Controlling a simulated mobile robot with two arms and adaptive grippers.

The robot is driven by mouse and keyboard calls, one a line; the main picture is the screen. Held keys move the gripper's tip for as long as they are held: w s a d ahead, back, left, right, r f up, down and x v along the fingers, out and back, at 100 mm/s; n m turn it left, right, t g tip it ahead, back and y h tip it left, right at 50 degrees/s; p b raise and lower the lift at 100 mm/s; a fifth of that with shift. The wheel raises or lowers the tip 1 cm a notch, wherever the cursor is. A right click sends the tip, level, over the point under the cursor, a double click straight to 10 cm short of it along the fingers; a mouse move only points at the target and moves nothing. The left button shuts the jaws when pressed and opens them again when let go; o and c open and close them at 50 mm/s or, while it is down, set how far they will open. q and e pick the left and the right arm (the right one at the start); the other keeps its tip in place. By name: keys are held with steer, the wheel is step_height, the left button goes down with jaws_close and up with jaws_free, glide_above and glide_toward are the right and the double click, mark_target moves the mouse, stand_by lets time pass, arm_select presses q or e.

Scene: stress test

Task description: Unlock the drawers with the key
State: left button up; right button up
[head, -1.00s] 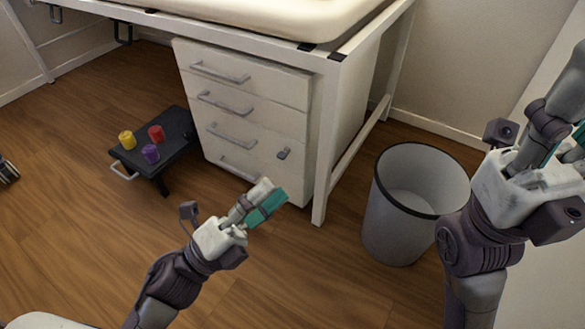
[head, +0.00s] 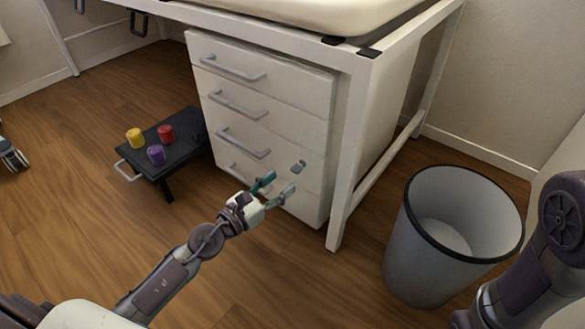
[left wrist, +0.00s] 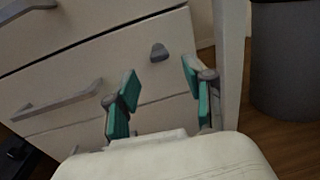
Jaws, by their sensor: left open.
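The white drawer cabinet (head: 265,130) stands under a desk, and its drawers look closed. A small grey key or lock piece (head: 299,166) sits at the right side of a lower drawer front. It also shows in the left wrist view (left wrist: 159,52), a little beyond the fingertips; I cannot tell key from lock. My left gripper (head: 277,187) is open and empty in front of the lower drawers, below and left of that piece. In the left wrist view its teal fingertips (left wrist: 160,74) lie on either side of the piece, apart from it. My right gripper is out of view.
A white desk leg (head: 345,165) stands close to the cabinet's right. A grey bin (head: 410,250) is further right. A low black stool (head: 180,153) with yellow, red and purple cups stands left of the cabinet. The wooden floor between is clear.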

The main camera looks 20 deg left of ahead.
mark_target(298, 167)
arm_select(q)
steer(key=x, duration=0.5)
steer(key=shift+w, duration=0.1)
jaws_close()
